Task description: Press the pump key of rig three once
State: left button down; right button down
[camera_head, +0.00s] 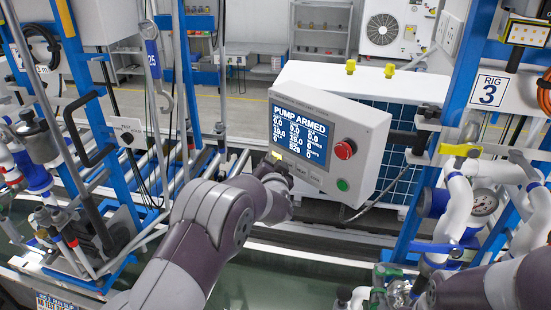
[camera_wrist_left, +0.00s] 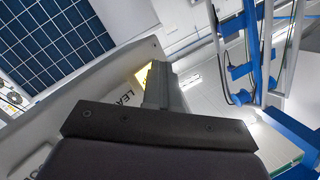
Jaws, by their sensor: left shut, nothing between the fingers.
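A tilted grey control box (camera_head: 325,112) stands left of the blue post with the RIG 3 sign (camera_head: 489,90). Its screen (camera_head: 299,133) reads PUMP ARMED, with rows of numbers below. A red button (camera_head: 345,149) and a green button (camera_head: 342,184) sit right of the screen. My left gripper (camera_head: 273,164) is shut and empty at the box's lower left, covering part of the key row below the screen. In the left wrist view its closed fingers (camera_wrist_left: 160,82) are beside a yellow key (camera_wrist_left: 143,75) near lettering starting LEA. I cannot tell whether they touch it. My right gripper is out of view.
A white tank (camera_head: 365,82) with yellow fittings and a blue gridded panel stands behind the box. White pipes and a gauge (camera_head: 484,202) crowd the right. Blue posts, pipes and hoses fill the left. My right arm shows at lower right.

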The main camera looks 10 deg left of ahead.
pick_arm(q)
jog(key=shift+s, duration=0.1)
jog(key=shift+s+a, duration=0.4)
jog(key=shift+s, duration=0.35)
jog(key=s+a, duration=0.1)
jog(key=s, duration=0.1)
jog(key=s+a+b, duration=0.1)
jog(key=s, duration=0.1)
jog(key=shift+s+a, duration=0.1)
jog(key=shift+a, duration=0.2)
dwell(0.4)
